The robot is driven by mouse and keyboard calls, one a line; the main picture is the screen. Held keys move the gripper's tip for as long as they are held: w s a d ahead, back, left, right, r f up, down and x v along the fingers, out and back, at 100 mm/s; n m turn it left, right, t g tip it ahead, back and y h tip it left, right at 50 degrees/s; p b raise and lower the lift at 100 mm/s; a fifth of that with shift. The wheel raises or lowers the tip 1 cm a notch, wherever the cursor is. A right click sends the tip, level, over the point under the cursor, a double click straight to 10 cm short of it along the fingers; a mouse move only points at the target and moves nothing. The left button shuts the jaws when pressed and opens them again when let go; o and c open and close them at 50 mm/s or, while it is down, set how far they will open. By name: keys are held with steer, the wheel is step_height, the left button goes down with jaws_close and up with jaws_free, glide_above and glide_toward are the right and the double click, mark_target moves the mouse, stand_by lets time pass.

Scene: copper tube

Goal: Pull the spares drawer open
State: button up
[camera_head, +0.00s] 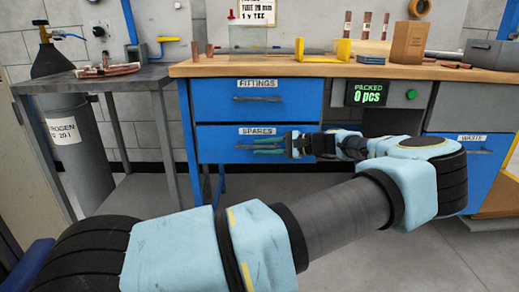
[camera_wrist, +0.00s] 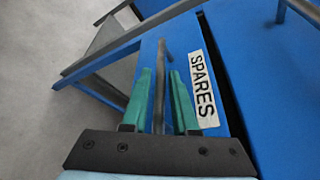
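The spares drawer (camera_head: 222,152) is the lower blue drawer under the bench, with a white SPARES label (camera_head: 255,131). It looks shut in the head view. In the wrist view the label (camera_wrist: 203,85) is just right of my fingers. My gripper (camera_head: 264,145) is at the drawer front, level with the handle. In the wrist view my gripper (camera_wrist: 160,80) has its two green fingers apart, one on each side of the grey bar handle (camera_wrist: 164,55). Narrow gaps show between handle and fingers, so it appears open around the handle. Contact deeper in is hidden.
The fittings drawer (camera_head: 300,99) is directly above, with its own handle. A waste drawer (camera_head: 480,152) is at the right. A steel side table (camera_head: 105,82) and gas cylinder (camera_head: 85,150) stand at the left. Floor in front of the drawer is clear apart from my arm.

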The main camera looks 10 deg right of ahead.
steer(key=shift+w+a+f, duration=0.1)
steer(key=shift+w+a, duration=0.2)
steer(key=shift+a, duration=0.2)
jaws_close()
stand_by(1.2)
